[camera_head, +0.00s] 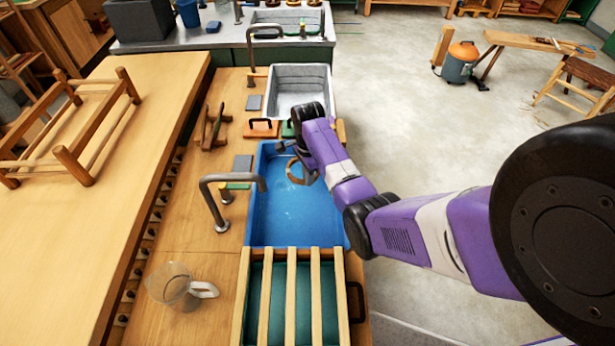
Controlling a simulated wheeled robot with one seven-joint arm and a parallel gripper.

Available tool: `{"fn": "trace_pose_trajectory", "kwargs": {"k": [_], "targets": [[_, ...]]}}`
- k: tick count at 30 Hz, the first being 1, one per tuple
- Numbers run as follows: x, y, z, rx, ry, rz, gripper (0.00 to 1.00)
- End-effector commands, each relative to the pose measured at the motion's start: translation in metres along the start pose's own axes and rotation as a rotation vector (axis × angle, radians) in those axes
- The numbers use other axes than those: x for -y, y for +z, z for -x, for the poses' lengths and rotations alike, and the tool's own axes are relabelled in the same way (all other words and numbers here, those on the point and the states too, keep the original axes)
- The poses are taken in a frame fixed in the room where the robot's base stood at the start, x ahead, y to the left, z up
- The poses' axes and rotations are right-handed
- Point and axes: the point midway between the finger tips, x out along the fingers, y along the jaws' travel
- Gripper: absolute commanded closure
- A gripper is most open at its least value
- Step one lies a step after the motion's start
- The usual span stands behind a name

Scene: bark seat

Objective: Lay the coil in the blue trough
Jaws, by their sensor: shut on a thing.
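The blue trough (297,222) is set in the wooden bench at the middle of the view. The coil (292,172) is a tan-brown ring near the far end of the trough, seen above its blue interior. My gripper (300,168) is at the coil and shut on it. The arm comes in from the right and partly covers the trough's right side. I cannot tell how high the coil is above the trough floor.
A curved tap (215,196) stands at the trough's left edge. A slatted teal basin (277,300) adjoins the near end, with a clear jug (172,284) to its left. A grey basin (284,78) lies beyond. A wooden frame (60,130) stands on the left table.

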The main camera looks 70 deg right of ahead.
Motion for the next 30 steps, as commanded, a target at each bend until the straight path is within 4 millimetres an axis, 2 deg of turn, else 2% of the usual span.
{"fn": "trace_pose_trajectory", "kwargs": {"k": [1, 18, 24, 30], "targets": [[0.000, 0.000, -0.010, 0.000, 0.000, 0.000, 1.00], [0.000, 0.000, -0.071, 0.001, 0.000, 0.000, 1.00], [0.001, 0.000, -0.083, 0.000, -0.001, 0.000, 1.00], [0.001, 0.000, -0.084, 0.000, -0.001, 0.000, 1.00]]}}
